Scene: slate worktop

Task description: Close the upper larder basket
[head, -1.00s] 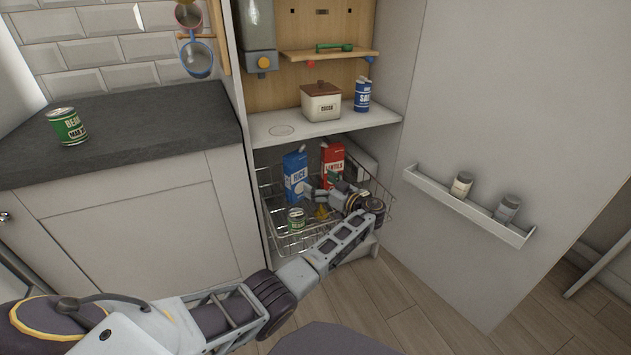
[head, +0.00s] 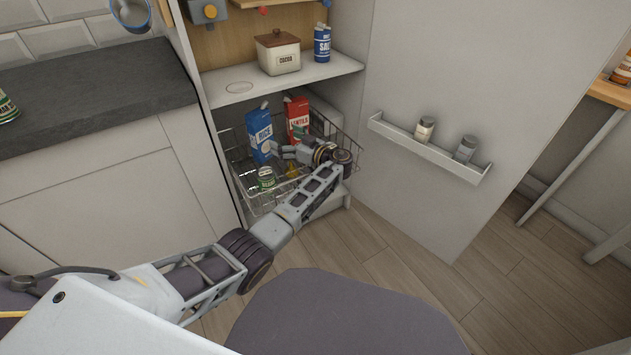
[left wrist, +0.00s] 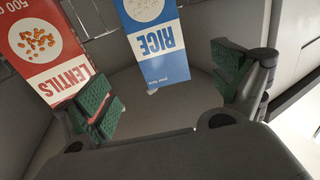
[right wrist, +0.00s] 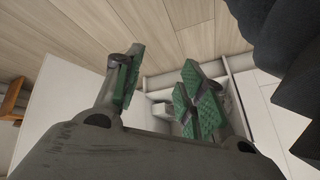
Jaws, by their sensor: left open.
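The upper larder basket (head: 236,172) is a wire basket sticking out of the larder, below the white shelf. My left gripper (head: 284,153) is open over the basket, in front of the cartons. In the left wrist view the rice carton (left wrist: 153,40) shows between and beyond the open fingers (left wrist: 165,92), and the lentils carton (left wrist: 45,50) is beside the left finger. My right gripper (right wrist: 155,88) is open and empty, away from the basket.
The open larder door (head: 440,90) carries a narrow rack (head: 425,150) with two jars, right of the basket. A dark worktop (head: 90,90) lies left. The wood floor is clear.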

